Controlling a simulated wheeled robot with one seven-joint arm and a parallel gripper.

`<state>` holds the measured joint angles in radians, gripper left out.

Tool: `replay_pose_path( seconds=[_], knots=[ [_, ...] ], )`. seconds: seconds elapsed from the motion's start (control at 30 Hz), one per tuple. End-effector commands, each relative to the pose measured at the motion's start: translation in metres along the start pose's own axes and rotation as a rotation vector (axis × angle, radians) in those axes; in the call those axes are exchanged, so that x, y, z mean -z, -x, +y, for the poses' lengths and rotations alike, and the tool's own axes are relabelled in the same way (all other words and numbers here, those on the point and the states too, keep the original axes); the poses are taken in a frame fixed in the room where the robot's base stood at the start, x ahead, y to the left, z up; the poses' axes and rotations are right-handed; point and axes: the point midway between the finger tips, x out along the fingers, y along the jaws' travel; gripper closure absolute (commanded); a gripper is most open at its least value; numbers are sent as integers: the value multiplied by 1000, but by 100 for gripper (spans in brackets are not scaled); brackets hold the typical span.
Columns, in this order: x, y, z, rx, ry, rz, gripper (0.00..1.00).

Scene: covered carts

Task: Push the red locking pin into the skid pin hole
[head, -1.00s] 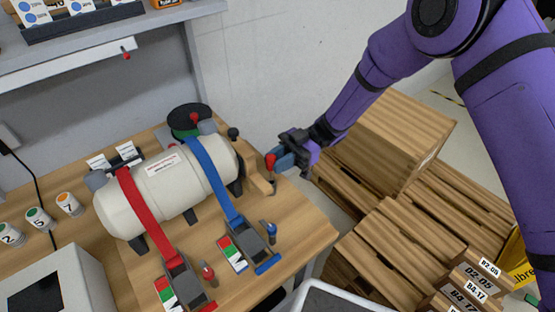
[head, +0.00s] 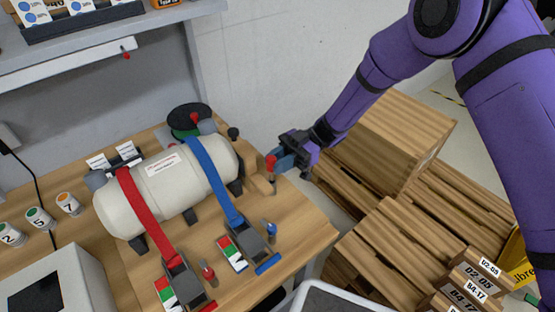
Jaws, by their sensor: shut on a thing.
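The red locking pin (head: 270,163) has a red head and is at the right end of the white tank (head: 165,185). My gripper (head: 281,160) is shut on the pin's head from the right. The head sits just above a small wooden block (head: 262,184) at the end of the skid. Little or none of the pin's shaft shows below the head. The pin hole itself is hidden, so how deep the pin sits cannot be told.
A red strap (head: 145,215) and a blue strap (head: 212,180) cross the tank, each with a grey buckle. Another red-topped piece (head: 208,271) and a blue-topped piece (head: 270,229) stand by the buckles. Wooden crates (head: 390,130) stand right of the table.

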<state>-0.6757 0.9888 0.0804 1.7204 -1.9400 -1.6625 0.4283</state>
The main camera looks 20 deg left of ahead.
Motion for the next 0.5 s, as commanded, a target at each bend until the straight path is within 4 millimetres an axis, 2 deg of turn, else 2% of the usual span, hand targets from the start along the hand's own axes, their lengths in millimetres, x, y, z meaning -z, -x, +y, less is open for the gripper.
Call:
replay_pose_path(
  seconds=[0.5],
  knots=[
    [-11,0,0,0,-1,0,100]
  ],
)
